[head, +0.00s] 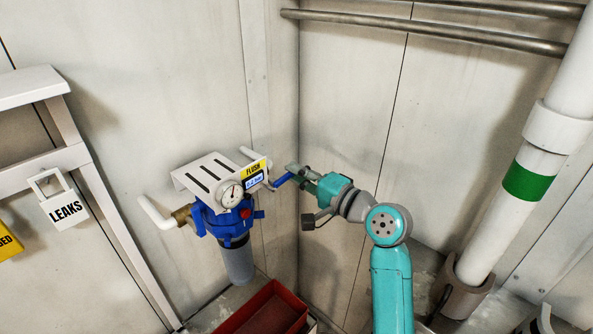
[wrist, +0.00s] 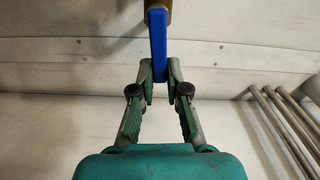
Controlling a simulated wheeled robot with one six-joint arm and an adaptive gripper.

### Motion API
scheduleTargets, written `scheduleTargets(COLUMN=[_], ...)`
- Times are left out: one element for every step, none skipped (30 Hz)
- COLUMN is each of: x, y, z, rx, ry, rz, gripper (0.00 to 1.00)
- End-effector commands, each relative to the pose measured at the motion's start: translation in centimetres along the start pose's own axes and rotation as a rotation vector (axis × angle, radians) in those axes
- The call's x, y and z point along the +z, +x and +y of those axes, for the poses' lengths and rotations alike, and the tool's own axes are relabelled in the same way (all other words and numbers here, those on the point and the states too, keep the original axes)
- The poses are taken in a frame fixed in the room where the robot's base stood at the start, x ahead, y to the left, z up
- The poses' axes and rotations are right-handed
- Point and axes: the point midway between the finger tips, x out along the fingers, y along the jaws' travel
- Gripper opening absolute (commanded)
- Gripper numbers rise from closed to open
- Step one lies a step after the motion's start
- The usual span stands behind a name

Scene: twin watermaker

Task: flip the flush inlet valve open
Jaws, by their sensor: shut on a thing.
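The flush inlet valve's blue lever handle (head: 283,180) sticks out to the right of the blue filter housing (head: 229,222), beside the yellow FLUSH label (head: 254,168). My gripper (head: 296,171) is at the lever's outer end. In the wrist view the blue lever (wrist: 158,40) runs from a brass-coloured fitting (wrist: 158,8) at the top down between my fingertips. My gripper (wrist: 159,72) is shut on the lever's lower end there. The valve body is mostly hidden behind the label and housing in the head view.
A pressure gauge (head: 230,195) and a slotted white bracket (head: 203,174) are on the filter unit. A red tray (head: 266,314) lies below. A white pipe with a green band (head: 526,181) stands at right.

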Motion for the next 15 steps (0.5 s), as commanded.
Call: scheduleTargets(x=[-0.06, -0.06, -0.06, -0.05, -0.05, -0.05, -0.04, -0.04, -0.04, -0.03, -0.03, -0.03, -0.03, -0.03, -0.03], y=[-0.04, -0.04, -0.04, -0.04, -0.04, -0.04, -0.04, -0.04, -0.04, -0.04, -0.04, -0.04, -0.04, -0.04, -0.04], z=[0.23, 0.28, 0.35, 0.4, 0.44, 0.49, 0.52, 0.54, 0.57, 0.59, 0.61, 0.62, 0.63, 0.65, 0.65], rx=[0.002, 0.002, 0.002, 0.002, 0.002, 0.002, 0.002, 0.002, 0.002, 0.002, 0.002, 0.002, 0.002, 0.002, 0.002], ry=[0.02, 0.033, 0.047, 0.056, 0.065, 0.075, 0.081, 0.086, 0.092, 0.096, 0.099, 0.102, 0.104, 0.105, 0.106], rz=[0.001, 0.001, 0.001, 0.001, 0.001, 0.001, 0.001, 0.001, 0.001, 0.001, 0.001, 0.001, 0.001, 0.001, 0.001], gripper=[0.0, 0.0, 0.0, 0.0, 0.0, 0.0, 0.0, 0.0, 0.0, 0.0, 0.0, 0.0, 0.0, 0.0, 0.0])
